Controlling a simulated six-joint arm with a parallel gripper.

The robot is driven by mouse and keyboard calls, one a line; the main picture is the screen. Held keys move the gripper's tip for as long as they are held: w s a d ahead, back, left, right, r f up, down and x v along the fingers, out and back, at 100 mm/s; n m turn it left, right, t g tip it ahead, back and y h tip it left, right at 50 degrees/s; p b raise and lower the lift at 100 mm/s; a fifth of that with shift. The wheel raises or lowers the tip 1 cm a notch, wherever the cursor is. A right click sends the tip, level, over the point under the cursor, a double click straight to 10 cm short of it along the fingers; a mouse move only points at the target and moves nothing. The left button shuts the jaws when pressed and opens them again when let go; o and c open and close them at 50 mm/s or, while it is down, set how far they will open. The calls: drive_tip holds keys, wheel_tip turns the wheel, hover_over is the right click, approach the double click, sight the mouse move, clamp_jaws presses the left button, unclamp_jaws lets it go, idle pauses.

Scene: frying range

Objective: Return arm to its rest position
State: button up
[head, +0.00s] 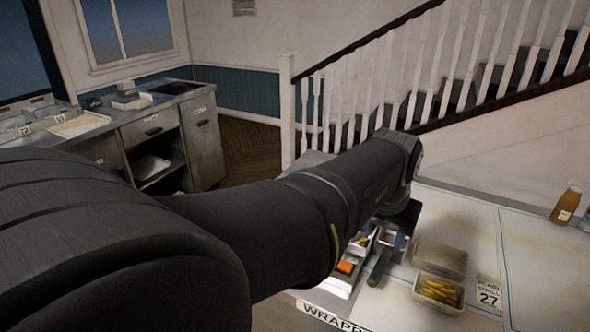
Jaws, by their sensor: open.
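My black arm reaches from the lower left across the picture to above the white counter (540,260). Its wrist bends down at the far end, and my gripper (387,255) hangs there, pointing down near the left part of the counter. Its jaws are open, with a grey finger showing beside a tray (343,283) of small coloured items. I see nothing held between the fingers, though the arm hides part of this area. Whether the fingers touch the tray I cannot tell.
Right of my gripper stand an empty-looking box (440,257) and a box of fries (438,291), beside a card marked 27 (489,292). A brown bottle (566,203) stands at the far right. The counter between is clear. A steel cabinet (160,135) and a white stair railing (400,85) lie behind.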

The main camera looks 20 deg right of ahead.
sight(378, 269)
idle(0.3)
drive_tip(key=x, duration=1.7)
drive_tip(key=shift+w+f, duration=0.1)
drive_tip(key=shift+f, duration=0.05)
